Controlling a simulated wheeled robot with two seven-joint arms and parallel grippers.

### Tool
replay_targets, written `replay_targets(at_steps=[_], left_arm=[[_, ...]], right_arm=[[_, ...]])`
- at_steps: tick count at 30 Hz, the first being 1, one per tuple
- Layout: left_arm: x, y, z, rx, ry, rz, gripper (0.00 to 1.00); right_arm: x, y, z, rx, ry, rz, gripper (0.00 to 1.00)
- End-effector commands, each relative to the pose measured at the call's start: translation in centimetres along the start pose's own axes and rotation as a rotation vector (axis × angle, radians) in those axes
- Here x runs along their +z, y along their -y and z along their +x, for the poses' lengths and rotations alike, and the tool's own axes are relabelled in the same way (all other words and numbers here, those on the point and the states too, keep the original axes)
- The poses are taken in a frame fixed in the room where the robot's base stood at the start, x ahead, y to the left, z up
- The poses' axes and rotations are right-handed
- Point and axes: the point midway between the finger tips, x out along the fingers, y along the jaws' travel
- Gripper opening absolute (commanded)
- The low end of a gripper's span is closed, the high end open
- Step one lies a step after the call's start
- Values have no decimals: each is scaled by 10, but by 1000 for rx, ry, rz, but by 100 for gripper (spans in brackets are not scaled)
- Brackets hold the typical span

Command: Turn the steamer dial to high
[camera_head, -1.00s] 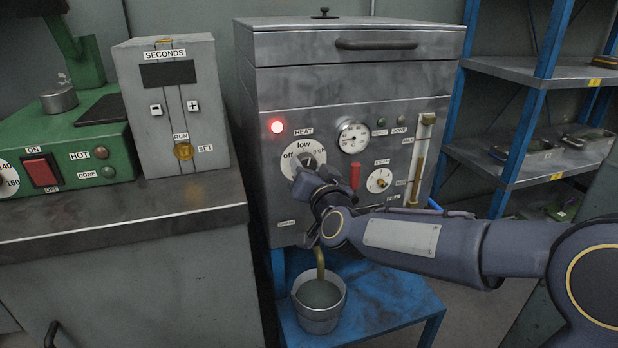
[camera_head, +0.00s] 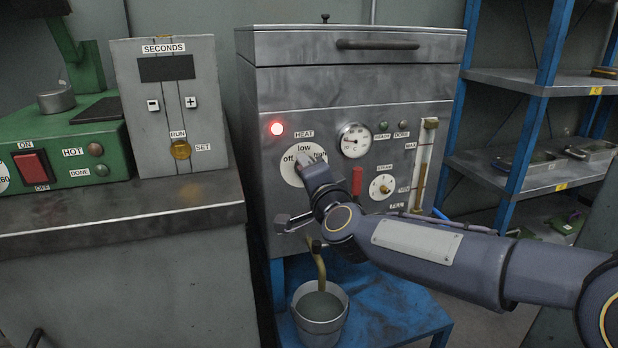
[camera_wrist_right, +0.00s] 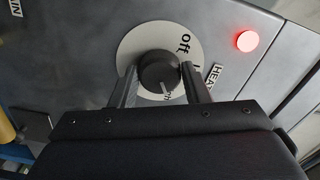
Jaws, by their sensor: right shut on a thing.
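The steamer dial is a dark round knob (camera_wrist_right: 158,72) on a white disc (camera_head: 285,166) marked off, low and high, on the grey steamer's front (camera_head: 262,210). My right gripper (camera_head: 307,165) covers most of the knob in the head view. In the right wrist view its two fingers (camera_wrist_right: 160,84) lie on opposite sides of the knob and are shut on it. The knob's white mark points down in that view, toward the partly hidden "high" lettering. The red lamp (camera_head: 277,128) beside the HEAT label is lit. My left gripper is not in view.
A red lever (camera_head: 357,181) and a small steam dial (camera_head: 382,187) sit just right of my right gripper. A bucket (camera_head: 320,311) stands on the blue stand below. A grey SECONDS box (camera_head: 168,105) stands at left and shelves (camera_head: 535,82) at right.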

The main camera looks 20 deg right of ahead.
Motion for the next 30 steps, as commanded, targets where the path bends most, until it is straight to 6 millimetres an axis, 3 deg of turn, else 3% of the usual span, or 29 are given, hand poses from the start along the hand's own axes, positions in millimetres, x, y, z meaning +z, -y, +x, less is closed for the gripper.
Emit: replay_targets(at_steps=[19, 20, 24, 30], left_arm=[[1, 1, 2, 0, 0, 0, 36], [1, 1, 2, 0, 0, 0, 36], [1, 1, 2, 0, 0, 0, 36], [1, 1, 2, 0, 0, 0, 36]], right_arm=[[1, -1, 0, 3, 2, 50, 20], [1, -1, 0, 3, 2, 50, 46], [0, -1, 0, 2, 1, 48, 64], [0, 0, 0, 1, 0, 47, 64]])
